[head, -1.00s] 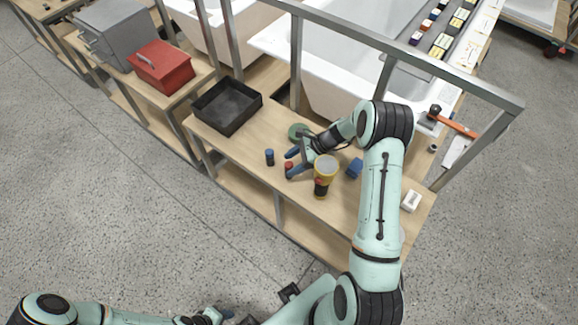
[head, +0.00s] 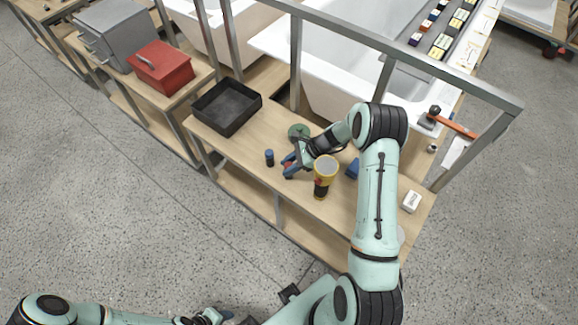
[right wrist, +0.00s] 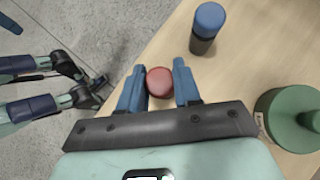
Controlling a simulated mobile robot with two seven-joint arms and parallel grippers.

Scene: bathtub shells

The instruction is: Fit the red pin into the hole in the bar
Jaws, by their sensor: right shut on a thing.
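The red pin (right wrist: 160,82) shows its round red top between the blue fingertips of my right gripper (right wrist: 160,88) in the right wrist view. The fingers are shut on it, over the bench near its front edge. In the head view my right gripper (head: 291,167) largely hides the pin. I cannot make out a bar with a hole. A blue block (head: 353,168), partly behind my right arm, lies to the right, but I see no hole in it. My left gripper (head: 215,316) is low in the head view, away from the bench; its jaws are unclear.
A blue-topped dark cylinder (head: 269,158) stands left of my right gripper. A green round piece (head: 299,131) lies behind it. A yellow and black flashlight (head: 325,175) stands close on the right. A black tray (head: 227,107) is at the bench's left end; a white block (head: 411,201) is at the right.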

